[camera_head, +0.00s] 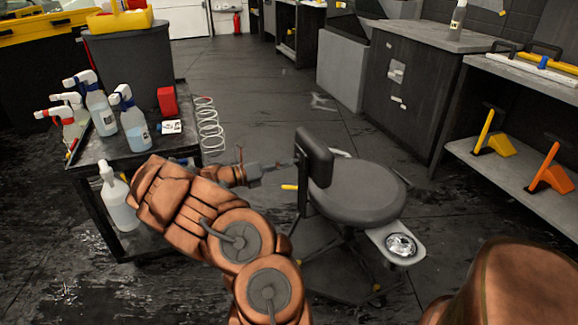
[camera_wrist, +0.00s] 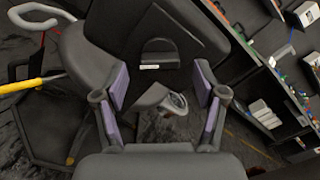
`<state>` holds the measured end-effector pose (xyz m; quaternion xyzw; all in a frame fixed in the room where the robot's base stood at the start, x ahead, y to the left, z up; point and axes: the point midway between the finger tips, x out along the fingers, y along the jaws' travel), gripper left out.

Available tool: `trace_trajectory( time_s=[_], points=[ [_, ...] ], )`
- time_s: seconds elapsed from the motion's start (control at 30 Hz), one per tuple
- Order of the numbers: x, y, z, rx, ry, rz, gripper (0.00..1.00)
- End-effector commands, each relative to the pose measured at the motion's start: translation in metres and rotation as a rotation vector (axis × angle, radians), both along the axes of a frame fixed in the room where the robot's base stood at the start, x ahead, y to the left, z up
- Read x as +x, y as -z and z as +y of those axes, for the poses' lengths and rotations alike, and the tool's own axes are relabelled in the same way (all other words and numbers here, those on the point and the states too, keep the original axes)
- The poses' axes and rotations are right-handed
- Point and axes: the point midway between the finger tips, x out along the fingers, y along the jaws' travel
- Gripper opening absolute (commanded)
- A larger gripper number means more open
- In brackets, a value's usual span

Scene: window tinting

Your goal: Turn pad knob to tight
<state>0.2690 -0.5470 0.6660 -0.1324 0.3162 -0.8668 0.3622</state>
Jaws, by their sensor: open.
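The black stool (camera_head: 358,195) has a small upright back pad (camera_head: 314,157), which is large at the top of the wrist view (camera_wrist: 170,25). A dark half-round piece (camera_wrist: 160,48) with a small pale label sits on the pad's face. A grey part with a pale-ringed round end (camera_wrist: 177,102) shows below the pad, between my fingers. I cannot tell which of these is the knob. My gripper (camera_wrist: 162,88) is open, its purple-padded fingers apart and holding nothing. In the head view, my gripper (camera_head: 268,172) is left of the back pad.
A yellow lever (camera_wrist: 28,86) and a pale loop (camera_wrist: 40,15) are at the wrist view's left. A side tray with a chrome bowl (camera_head: 400,245) is by the stool. A cart with spray bottles (camera_head: 131,122) stands left, and shelves (camera_head: 520,160) right.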

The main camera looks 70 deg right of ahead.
Motion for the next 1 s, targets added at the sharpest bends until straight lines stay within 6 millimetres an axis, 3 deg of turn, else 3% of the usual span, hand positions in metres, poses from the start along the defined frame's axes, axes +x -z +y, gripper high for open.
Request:
trace_trajectory(
  time_s=[0.2, 0.6, 1.0],
  points=[
    [-0.013, 0.000, -0.014, -0.001, -0.001, -0.002, 0.71],
    [-0.016, 0.000, -0.017, 0.000, -0.001, -0.001, 0.70],
    [-0.016, 0.000, -0.017, -0.001, -0.001, -0.002, 0.28]
  ],
)
